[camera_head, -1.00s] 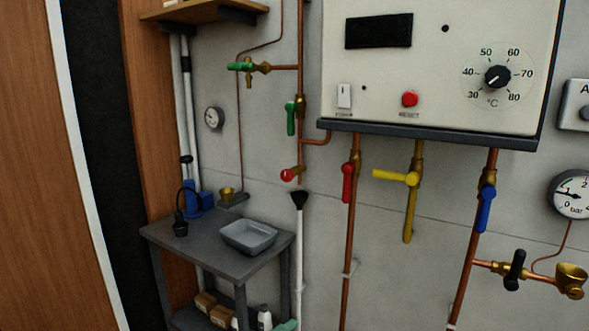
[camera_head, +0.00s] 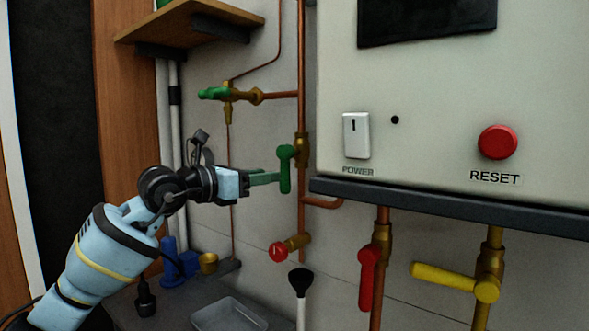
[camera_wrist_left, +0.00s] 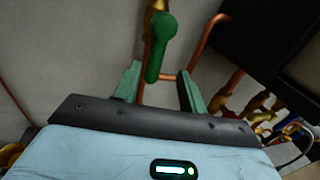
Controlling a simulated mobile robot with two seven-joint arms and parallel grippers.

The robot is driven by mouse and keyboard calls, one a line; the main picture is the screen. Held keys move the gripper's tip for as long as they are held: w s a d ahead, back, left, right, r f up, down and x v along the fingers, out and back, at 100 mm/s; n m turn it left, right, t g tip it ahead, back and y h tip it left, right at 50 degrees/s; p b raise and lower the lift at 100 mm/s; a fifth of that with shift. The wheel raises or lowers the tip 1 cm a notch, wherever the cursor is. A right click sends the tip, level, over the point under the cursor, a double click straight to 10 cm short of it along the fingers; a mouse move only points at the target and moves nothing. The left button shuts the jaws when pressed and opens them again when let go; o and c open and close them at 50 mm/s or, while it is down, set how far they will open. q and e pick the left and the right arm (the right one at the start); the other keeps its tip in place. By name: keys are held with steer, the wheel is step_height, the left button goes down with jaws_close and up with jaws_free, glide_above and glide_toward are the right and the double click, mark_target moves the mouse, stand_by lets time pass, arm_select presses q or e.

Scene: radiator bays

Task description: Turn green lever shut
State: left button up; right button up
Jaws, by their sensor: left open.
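A green lever (camera_head: 285,165) hangs down along the vertical copper pipe from its brass valve, left of the boiler. My left gripper (camera_head: 272,178) comes in from the left with its fingertips at this lever. In the left wrist view, the green lever (camera_wrist_left: 160,48) lies between the two open green fingers (camera_wrist_left: 158,72), nearer the left one; contact cannot be told. A second green lever (camera_head: 212,93) lies level on a side branch, up and to the left. My right gripper is not in view.
The white boiler (camera_head: 430,110) juts out at right, its dark lower edge close to the lever. A red round valve knob (camera_head: 278,252), a red lever (camera_head: 368,278) and a yellow lever (camera_head: 440,275) are below. A wooden shelf (camera_head: 215,18) is above; a grey tray (camera_head: 230,316) is below.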

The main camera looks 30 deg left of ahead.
mark_target(281, 166)
arm_select(q)
steer(key=shift+w+a+r, duration=0.15)
steer(key=shift+r, duration=0.6)
steer(key=p+x, duration=0.1)
steer(key=x, duration=0.4)
steer(key=shift+w+p, duration=0.15)
steer(key=shift+p, duration=0.15)
steer(key=shift+w+f, duration=0.2)
steer(key=shift+w, duration=0.6)
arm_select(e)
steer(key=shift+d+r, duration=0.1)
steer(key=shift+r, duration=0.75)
arm_select(q)
jaws_close()
